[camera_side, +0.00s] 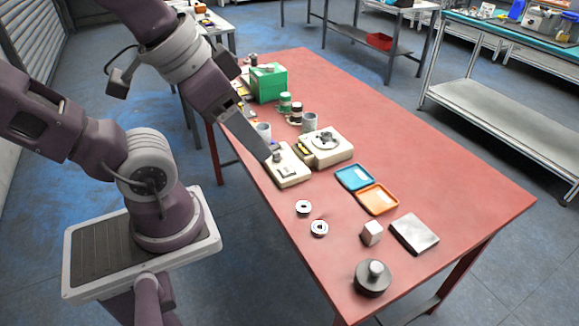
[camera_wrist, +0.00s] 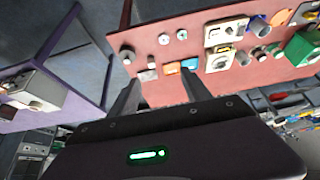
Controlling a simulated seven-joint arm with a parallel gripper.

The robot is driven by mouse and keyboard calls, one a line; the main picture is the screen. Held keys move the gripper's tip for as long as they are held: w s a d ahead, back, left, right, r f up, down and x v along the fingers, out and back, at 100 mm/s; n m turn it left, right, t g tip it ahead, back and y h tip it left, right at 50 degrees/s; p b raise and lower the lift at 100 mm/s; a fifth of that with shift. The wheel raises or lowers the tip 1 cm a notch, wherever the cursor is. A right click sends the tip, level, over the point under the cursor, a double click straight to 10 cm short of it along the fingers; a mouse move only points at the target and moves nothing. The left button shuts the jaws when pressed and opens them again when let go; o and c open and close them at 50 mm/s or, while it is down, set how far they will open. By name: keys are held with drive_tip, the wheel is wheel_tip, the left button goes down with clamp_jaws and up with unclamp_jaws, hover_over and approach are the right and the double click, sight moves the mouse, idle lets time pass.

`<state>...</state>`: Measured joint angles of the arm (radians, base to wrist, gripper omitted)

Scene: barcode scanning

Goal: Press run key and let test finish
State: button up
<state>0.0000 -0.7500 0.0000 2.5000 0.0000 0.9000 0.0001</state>
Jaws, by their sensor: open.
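A small cream device (camera_side: 287,168) with a dark raised part on top stands near the table's left edge. A larger cream device (camera_side: 328,150) with a round silver part stands behind it, to its right. I cannot tell which part is the run key. My gripper (camera_side: 268,158) overlaps the small device's left corner in the side view; its height and any contact are unclear. In the wrist view my gripper (camera_wrist: 160,80) has its two fingers apart, with nothing between them.
Blue tray (camera_side: 354,177), orange tray (camera_side: 378,199), two metal rings (camera_side: 311,218), a metal cube (camera_side: 371,232), a flat plate (camera_side: 414,234) and a dark weight (camera_side: 372,278) lie toward the front. A green box (camera_side: 268,83) and jars (camera_side: 290,106) stand behind. The table's right side is clear.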

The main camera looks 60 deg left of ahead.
drive_tip(key=shift+c, duration=0.3)
clamp_jaws()
idle(1.6)
